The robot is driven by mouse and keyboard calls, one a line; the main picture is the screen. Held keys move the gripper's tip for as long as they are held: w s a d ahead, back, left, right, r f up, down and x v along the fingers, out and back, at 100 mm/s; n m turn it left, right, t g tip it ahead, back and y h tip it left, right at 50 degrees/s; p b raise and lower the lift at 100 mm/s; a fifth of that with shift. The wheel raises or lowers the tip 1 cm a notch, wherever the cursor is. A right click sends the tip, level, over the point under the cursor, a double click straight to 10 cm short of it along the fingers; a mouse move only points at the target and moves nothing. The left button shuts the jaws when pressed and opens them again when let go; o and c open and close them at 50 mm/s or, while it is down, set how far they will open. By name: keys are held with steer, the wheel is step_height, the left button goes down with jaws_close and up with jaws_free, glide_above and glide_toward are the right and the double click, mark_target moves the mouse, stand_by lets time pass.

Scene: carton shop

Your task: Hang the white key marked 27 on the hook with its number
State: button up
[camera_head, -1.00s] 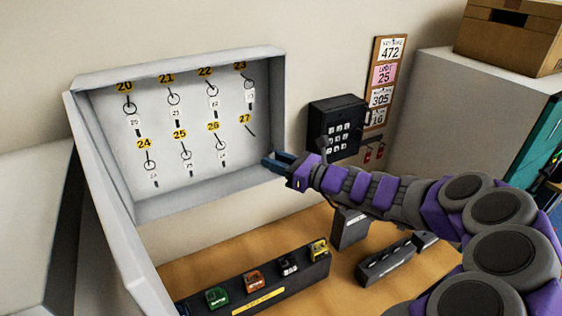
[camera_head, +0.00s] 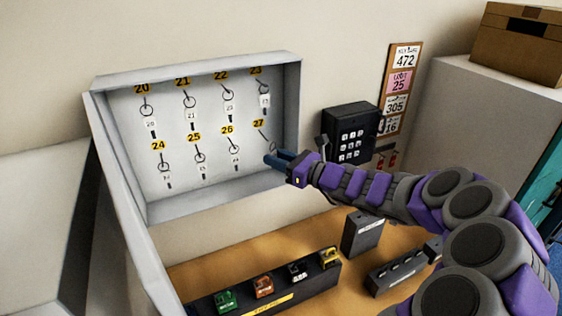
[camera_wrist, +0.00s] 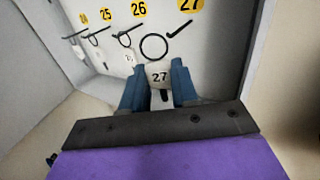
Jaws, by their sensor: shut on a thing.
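The white key marked 27 (camera_wrist: 159,76) is between the fingers of my gripper (camera_wrist: 156,86) in the wrist view. Its dark ring (camera_wrist: 153,47) stands up beyond the fingertips, near hook 27 (camera_wrist: 181,28). In the wrist view the ring appears just left of and below the hook and does not appear threaded on it. In the head view my gripper (camera_head: 279,158) is inside the lower right of the key cabinet (camera_head: 292,110), below the yellow 27 label (camera_head: 258,124). The key is mostly hidden there by the fingers.
Hooks 20 to 26 carry other white-tagged keys, such as the key under 26 (camera_head: 235,150). The cabinet's right wall is close to my gripper. A black keypad box (camera_head: 349,125) is on the wall to the right. A rack of coloured items (camera_head: 265,290) lies below.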

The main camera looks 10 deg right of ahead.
steer(key=w, duration=0.3)
steer(key=w+a+p, duration=0.1)
steer(key=shift+w+f, duration=0.3)
steer(key=shift+f, duration=0.1)
steer(key=shift+f, duration=0.1)
stand_by(0.8)
steer(key=o, duration=0.9)
steer(key=shift+d, duration=0.1)
